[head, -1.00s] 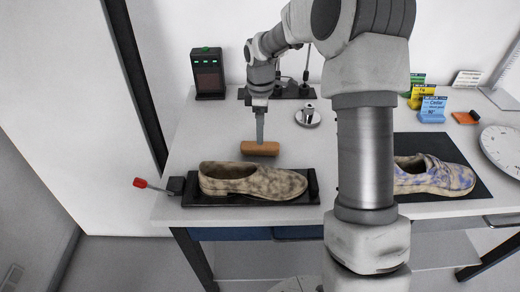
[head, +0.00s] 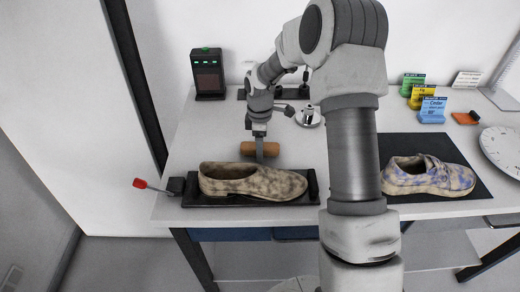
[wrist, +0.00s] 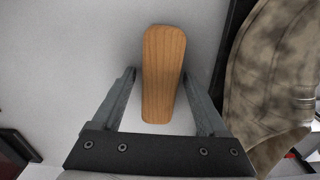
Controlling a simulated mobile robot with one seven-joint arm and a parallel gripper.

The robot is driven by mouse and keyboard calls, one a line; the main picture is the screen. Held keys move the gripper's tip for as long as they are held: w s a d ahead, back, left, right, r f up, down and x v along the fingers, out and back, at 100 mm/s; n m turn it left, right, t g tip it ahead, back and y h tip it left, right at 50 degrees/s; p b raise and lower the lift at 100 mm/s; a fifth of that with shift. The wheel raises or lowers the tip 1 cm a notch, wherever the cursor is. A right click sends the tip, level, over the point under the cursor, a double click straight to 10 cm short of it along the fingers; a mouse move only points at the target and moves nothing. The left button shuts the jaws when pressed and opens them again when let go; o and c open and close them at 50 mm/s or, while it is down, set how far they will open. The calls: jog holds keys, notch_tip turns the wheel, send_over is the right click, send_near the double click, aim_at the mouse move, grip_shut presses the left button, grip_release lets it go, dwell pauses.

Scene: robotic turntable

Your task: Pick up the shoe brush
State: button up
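The shoe brush (head: 272,149), an oblong block with a wooden top, lies on the white table behind the mottled tan shoe. In the wrist view the brush (wrist: 164,50) points away from me, lengthwise between the fingers. My gripper (head: 260,158) is over the brush, pointing down, and one finger covers part of it in the head view. In the wrist view my gripper (wrist: 159,74) is open, with one finger on each side of the brush. The right fingertip is very close to its edge; contact cannot be told. The bristles are hidden.
The tan shoe (head: 255,182) rests on a black holder (head: 215,202) with a red-knobbed lever (head: 140,183), just in front of the brush. A black device (head: 208,75) stands at the back left. A blue-patterned shoe (head: 425,175) lies on a dark mat (head: 405,145) at right.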

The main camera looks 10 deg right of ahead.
grip_shut()
jog(key=shift+r, duration=0.5)
jog(key=r, duration=0.2)
jog(key=d+r, duration=0.1)
jog(key=shift+s+r, duration=0.2)
jog(key=shift+r, duration=0.2)
jog(key=s+d+r, duration=0.5)
jog(key=d+r, duration=0.1)
jog(key=d, duration=0.3)
jog(key=shift+d, duration=0.2)
jog(key=shift+r, duration=0.1)
